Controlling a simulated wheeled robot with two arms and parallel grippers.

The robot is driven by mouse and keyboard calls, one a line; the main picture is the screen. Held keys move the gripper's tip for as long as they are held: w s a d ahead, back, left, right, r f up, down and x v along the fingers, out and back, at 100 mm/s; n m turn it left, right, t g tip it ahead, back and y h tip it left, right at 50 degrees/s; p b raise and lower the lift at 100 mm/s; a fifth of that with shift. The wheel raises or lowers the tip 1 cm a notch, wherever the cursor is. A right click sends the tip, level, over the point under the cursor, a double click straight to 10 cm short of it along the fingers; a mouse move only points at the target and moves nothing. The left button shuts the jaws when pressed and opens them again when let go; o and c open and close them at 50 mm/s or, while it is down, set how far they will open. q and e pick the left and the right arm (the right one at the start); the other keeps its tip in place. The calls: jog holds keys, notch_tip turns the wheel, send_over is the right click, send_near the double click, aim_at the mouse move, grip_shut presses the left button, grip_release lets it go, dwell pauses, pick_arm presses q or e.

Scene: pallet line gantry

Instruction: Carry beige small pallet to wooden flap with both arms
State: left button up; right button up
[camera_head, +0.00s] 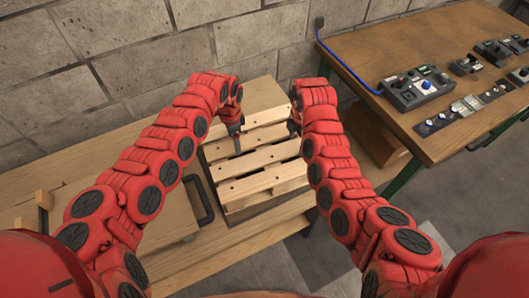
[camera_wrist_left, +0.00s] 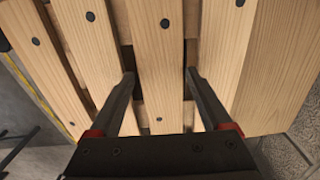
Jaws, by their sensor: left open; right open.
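The beige small pallet (camera_head: 262,158) lies slatted side up on a wooden bench between my two arms. My left gripper (camera_head: 238,138) is open at the pallet's left side. In the left wrist view its two fingers (camera_wrist_left: 160,80) are spread either side of one pallet slat (camera_wrist_left: 160,45), with the tips at the gaps beside it; contact cannot be told. My right gripper (camera_head: 293,122) is at the pallet's right side, open, its fingers mostly hidden by its own arm. A flat wooden panel (camera_head: 150,222) with a black handle lies at the left; I cannot tell whether it is the wooden flap.
A wooden table (camera_head: 405,52) at the right carries a control box (camera_head: 415,88) with a blue cable and several small devices. A block wall (camera_head: 130,55) stands behind the bench. Grey floor (camera_head: 310,262) shows at the lower right.

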pick_arm(q)
notch_tip(320, 180, down, 7)
jog(key=shift+f, duration=0.1)
pick_arm(e)
notch_tip(320, 180, down, 7)
pick_arm(q)
jog(key=shift+a, duration=0.1)
grip_shut()
pick_arm(e)
grip_shut()
